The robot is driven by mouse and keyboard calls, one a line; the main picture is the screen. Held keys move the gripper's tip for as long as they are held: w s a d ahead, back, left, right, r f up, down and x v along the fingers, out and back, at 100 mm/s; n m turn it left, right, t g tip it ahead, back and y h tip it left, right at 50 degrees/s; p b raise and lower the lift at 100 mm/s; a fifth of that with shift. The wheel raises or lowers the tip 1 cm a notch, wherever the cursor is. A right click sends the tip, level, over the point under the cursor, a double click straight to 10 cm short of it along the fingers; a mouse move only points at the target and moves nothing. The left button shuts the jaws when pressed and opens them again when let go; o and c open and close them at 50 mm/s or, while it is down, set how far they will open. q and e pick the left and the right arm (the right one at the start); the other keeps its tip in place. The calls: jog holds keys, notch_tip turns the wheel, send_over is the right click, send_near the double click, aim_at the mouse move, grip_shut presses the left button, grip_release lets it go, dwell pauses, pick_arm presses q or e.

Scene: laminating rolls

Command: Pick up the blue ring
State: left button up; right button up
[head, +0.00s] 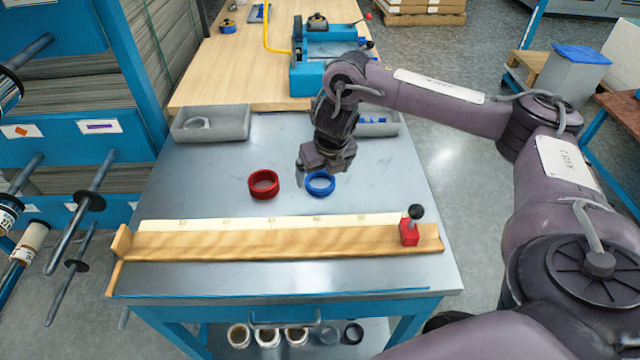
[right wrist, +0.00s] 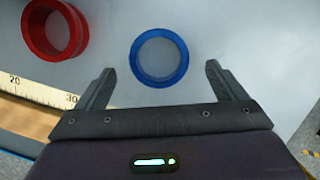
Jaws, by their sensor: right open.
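The blue ring (head: 320,191) lies flat on the grey metal table, just in front of my right gripper (head: 320,172) in the head view. In the right wrist view the blue ring (right wrist: 159,81) sits ahead of and between the two spread fingers of the right gripper (right wrist: 158,85), with clear space on both sides. The right gripper is open and empty, above the table. A red ring (head: 264,184) lies to the left of the blue one; it also shows at the upper left of the right wrist view (right wrist: 52,28). My left gripper is not in view.
A wooden ruler board (head: 270,243) with a red stop block (head: 409,232) lies along the table's front. Grey trays (head: 212,136) stand at the back left and behind my right arm. A blue machine (head: 312,75) stands on the wooden bench. Bare table lies left of the red ring.

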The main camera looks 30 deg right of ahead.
aim_at(319, 184)
jog(key=x, duration=0.3)
jog(key=shift+w, duration=0.2)
jog(key=shift+c, duration=0.4)
jog(key=c, duration=1)
jog(key=shift+r, duration=0.15)
